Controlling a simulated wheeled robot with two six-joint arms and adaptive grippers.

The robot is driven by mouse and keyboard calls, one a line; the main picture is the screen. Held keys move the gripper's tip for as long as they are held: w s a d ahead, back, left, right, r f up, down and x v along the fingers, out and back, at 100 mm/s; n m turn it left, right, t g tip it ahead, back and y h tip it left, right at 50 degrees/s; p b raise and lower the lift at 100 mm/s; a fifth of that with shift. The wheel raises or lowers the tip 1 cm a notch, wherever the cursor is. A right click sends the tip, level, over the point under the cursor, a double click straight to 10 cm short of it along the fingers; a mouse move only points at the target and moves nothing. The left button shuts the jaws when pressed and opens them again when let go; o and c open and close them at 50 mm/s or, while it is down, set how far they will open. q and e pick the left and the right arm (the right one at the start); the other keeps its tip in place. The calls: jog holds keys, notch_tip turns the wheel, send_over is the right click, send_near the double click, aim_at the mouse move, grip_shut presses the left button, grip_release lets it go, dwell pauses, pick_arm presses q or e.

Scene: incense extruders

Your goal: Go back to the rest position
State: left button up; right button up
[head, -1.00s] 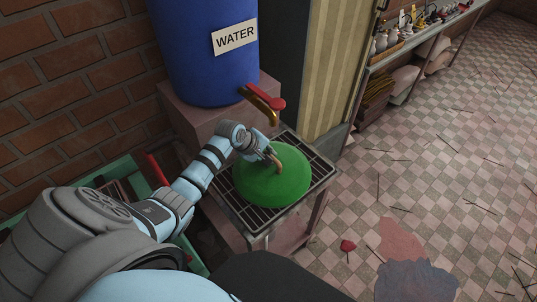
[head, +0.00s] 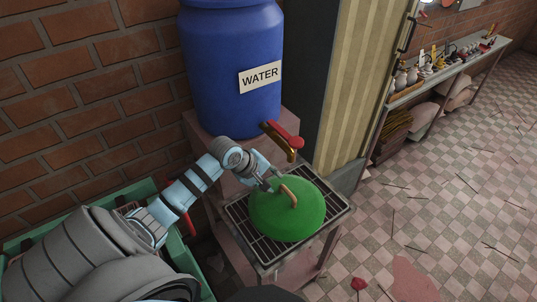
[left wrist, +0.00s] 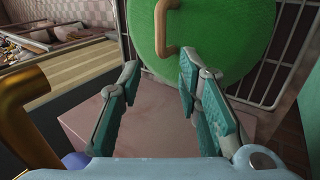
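My left gripper (head: 268,180) is open and empty. It is just left of the brown handle (head: 288,195) on a green domed lid (head: 280,217), apart from the handle. The lid lies on a metal grate (head: 246,233) below the water tap. In the left wrist view my left gripper (left wrist: 160,88) has its fingers spread, with the lid (left wrist: 205,30) and its handle (left wrist: 162,28) ahead of them. What lies under the lid is hidden. My right gripper is in neither view.
A blue water barrel (head: 232,100) with a red-handled brass tap (head: 282,138) stands behind the grate, with the tap close to my left gripper. A green crate (head: 140,195) is at the left. A shelf (head: 440,75) with small pots is at the back right. The tiled floor at the right is mostly clear.

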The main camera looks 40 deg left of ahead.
pick_arm(q)
jog(key=shift+v, duration=0.85)
